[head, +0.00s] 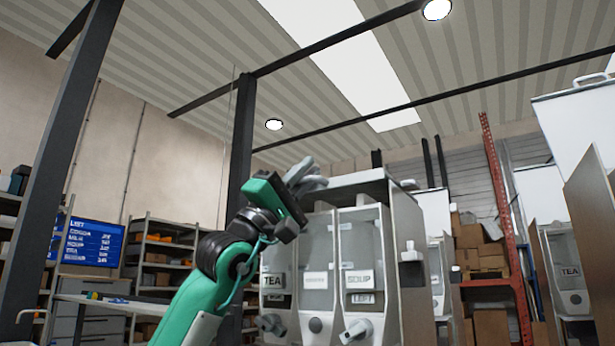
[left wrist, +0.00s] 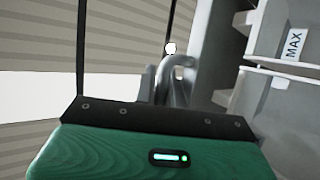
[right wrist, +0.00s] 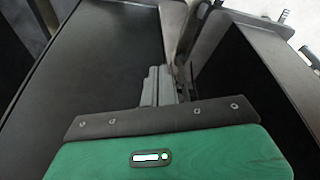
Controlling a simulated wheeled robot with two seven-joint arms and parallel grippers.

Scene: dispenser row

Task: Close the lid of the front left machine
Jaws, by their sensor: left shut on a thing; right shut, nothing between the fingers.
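The machine (head: 322,235) stands in the middle of the head view, with canisters labelled TEA and SOUP and knobs below them. Its top panel (head: 350,184) is seen from below; I cannot tell how far the lid is open. My left gripper (head: 308,178) is raised at the machine's upper left corner. In the left wrist view it is shut on a grey curved handle (left wrist: 180,66), which I take to be the lid handle. A MAX label (left wrist: 294,43) shows on a pale wall to the right. My right gripper (right wrist: 160,82) is shut and empty, outside the head view.
More dispensers (head: 565,265) stand at the right, some behind the first. A dark upright post (head: 240,150) is behind my left arm. A dark flat panel (right wrist: 95,65) lies close to my right gripper. Shelves (head: 160,255) and a blue menu screen (head: 90,243) are at the left.

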